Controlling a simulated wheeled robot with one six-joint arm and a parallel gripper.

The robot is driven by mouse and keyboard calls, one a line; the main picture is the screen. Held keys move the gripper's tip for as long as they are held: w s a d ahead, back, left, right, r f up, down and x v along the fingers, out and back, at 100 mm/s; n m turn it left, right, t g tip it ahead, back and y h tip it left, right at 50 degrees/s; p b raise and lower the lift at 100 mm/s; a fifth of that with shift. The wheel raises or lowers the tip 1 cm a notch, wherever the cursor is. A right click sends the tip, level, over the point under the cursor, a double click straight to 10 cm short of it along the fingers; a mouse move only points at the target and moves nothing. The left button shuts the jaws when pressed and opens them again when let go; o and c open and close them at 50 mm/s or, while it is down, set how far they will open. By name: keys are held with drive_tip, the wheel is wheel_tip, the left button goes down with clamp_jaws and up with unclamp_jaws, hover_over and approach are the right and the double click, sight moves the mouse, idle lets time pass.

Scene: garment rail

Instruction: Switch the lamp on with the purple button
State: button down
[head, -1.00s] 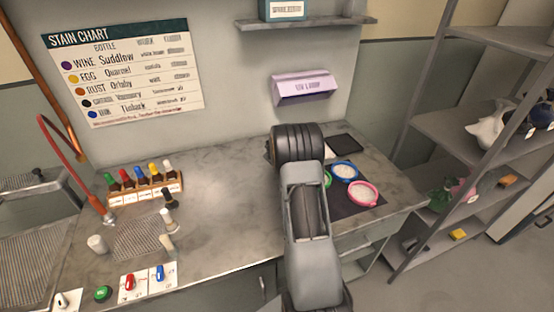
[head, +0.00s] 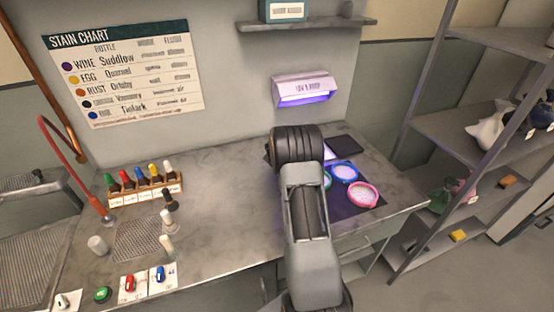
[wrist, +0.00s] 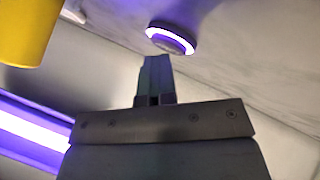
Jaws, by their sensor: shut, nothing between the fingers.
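The lamp (head: 303,90) is a pale box on the wall above the counter. Its underside glows violet, and a bright violet strip (wrist: 32,140) shows at the left of the wrist view. The button (wrist: 170,39) is a round dark disc with a lit purple-white ring, on a marbled surface. My gripper (wrist: 156,62) is shut and empty, its tips right by the near edge of the button. I cannot tell whether they touch it. In the head view my arm hides the gripper and the button.
Dishes with coloured rims, one pink (head: 362,195), stand on a dark mat right of my arm. A bottle rack (head: 146,190) and a red tap are at the left. A yellow object (wrist: 25,30) is close in the wrist view. Metal shelving stands at the right.

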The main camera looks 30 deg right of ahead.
drive_tip(key=shift+r, duration=0.1)
wheel_tip(320, 180, up, 6)
drive_tip(key=p, duration=0.7)
drive_tip(key=shift+r, duration=0.1)
idle(0.6)
